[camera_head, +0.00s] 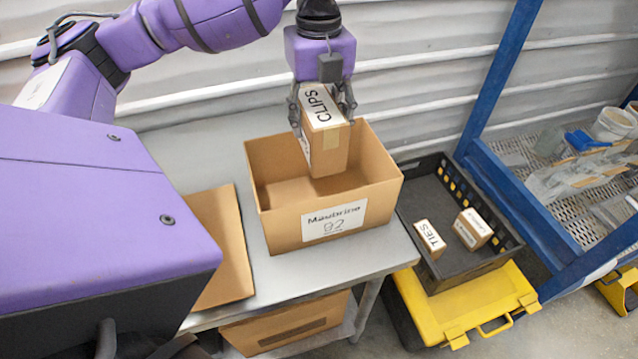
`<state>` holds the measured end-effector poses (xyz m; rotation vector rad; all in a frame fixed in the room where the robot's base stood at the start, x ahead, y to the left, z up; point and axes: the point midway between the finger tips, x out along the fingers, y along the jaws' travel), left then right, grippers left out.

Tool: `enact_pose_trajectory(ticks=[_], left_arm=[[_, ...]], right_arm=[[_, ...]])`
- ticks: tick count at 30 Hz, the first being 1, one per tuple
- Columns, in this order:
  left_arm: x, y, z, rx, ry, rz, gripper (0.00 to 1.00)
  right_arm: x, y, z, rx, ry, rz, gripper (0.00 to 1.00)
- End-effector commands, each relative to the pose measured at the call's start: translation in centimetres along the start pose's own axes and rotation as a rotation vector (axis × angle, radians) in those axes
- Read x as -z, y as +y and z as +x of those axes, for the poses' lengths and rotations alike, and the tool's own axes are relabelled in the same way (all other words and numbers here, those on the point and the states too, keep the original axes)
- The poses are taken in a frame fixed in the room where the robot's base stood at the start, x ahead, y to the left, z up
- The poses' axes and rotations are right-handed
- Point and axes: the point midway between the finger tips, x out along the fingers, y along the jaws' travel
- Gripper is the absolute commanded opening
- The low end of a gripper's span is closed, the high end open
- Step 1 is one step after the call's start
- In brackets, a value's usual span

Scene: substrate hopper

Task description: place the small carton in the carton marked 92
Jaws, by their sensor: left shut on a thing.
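My left gripper (322,108) comes down from the top and is shut on a small brown carton (329,150) with a white label reading CLIPS. It holds the small carton upright, slightly turned, over the open carton (278,226), with its lower end seen against the inside of that carton. I cannot tell how far the lower end is below the rim. The open carton stands on the grey table, and its front label reads Maubrine and a number that looks like 92. The part of its floor that shows is bare. My right gripper is not in view.
A flat brown cardboard piece (222,245) lies left of the open carton on the grey table (376,251). To the right, a black crate (457,267) holds a TIES carton (429,239) and another small carton (472,229), above a yellow case (467,305). A blue rack (492,70) stands beyond.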

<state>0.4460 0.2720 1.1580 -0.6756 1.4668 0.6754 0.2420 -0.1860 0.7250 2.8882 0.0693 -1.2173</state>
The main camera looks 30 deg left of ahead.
Motion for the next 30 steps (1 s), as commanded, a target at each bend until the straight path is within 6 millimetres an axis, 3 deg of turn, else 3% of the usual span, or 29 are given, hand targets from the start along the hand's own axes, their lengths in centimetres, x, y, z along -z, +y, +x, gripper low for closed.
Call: enact_pose_trajectory(ticks=[2,3,6,12,18,23,30], left_arm=[[0.0,0.0,0.7,-0.004,0.003,0.001,0.18],[0.0,0.1,2.8,-0.014,0.009,0.002,0.18],[0.0,0.1,5.7,-0.017,0.012,0.002,0.18],[0.1,0.1,8.3,-0.008,0.007,0.000,0.18],[0.0,0.1,11.6,-0.002,0.001,0.000,0.18],[0.0,0.0,13.1,0.002,-0.001,0.001,0.18],[0.1,0.0,15.8,0.000,0.001,0.000,0.18]], right_arm=[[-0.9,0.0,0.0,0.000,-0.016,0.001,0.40],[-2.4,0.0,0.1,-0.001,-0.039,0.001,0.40],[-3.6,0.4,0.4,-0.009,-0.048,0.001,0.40],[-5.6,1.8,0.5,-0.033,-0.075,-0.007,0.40],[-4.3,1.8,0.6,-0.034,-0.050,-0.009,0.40],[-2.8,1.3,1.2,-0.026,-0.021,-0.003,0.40],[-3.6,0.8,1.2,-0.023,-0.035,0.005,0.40]])
